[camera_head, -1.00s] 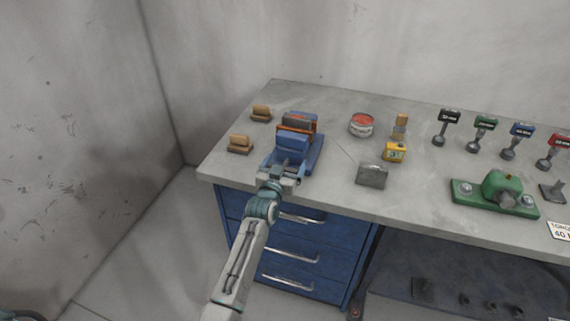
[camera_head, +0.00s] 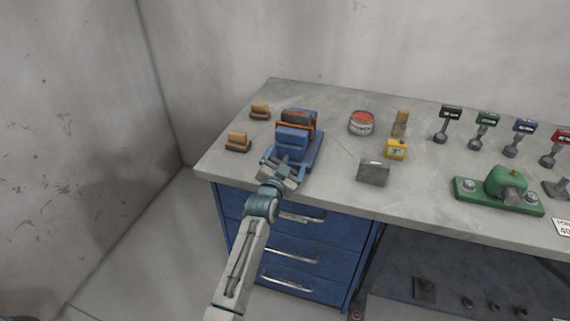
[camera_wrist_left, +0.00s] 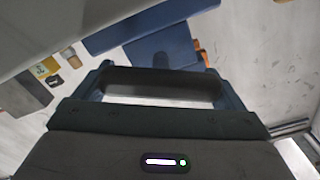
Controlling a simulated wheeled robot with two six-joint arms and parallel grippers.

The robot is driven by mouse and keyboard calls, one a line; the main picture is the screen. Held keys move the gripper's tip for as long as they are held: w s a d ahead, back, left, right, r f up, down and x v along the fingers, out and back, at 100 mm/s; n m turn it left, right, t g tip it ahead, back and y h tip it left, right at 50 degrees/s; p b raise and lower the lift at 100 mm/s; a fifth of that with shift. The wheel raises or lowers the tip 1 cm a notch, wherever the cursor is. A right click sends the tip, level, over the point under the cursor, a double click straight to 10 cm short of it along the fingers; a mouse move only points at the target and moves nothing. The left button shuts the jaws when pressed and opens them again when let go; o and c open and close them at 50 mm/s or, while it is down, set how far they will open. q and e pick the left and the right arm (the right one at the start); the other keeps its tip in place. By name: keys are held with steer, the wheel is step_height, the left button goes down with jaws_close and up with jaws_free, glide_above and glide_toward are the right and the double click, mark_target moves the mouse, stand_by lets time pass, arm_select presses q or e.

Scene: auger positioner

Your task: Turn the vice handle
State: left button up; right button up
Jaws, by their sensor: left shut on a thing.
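The blue vice (camera_head: 292,140) stands near the left front edge of the workbench, with an orange-brown and dark piece (camera_head: 297,122) between its jaws. My left gripper (camera_head: 283,166) is at the front of the vice, tilted, and shut on the vice handle. The handle itself is mostly hidden by the gripper in the head view. In the left wrist view, the blue vice (camera_wrist_left: 160,45) lies just beyond the gripper (camera_wrist_left: 160,72), and a short dark screw end (camera_wrist_left: 160,60) shows between the fingers. My right gripper is out of view.
Two wooden blocks (camera_head: 238,141) lie left of the vice. A tin (camera_head: 362,123), a yellow box (camera_head: 396,149) and a grey metal block (camera_head: 373,171) stand to its right. A green fixture (camera_head: 500,190) is further right. Blue drawers (camera_head: 290,255) are below the bench.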

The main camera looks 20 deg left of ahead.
arm_select(q)
steer(key=shift+d+f+m, duration=0.1)
steer(key=shift+m, duration=0.7)
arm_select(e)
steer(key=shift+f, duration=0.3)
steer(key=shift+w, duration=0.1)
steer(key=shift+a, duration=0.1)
arm_select(q)
steer(key=o, duration=0.7)
steer(key=shift+s, duration=0.1)
steer(key=s+b, duration=0.3)
steer(key=s, duration=0.7)
steer(key=shift+s+a, duration=0.2)
steer(key=shift+s, duration=0.15)
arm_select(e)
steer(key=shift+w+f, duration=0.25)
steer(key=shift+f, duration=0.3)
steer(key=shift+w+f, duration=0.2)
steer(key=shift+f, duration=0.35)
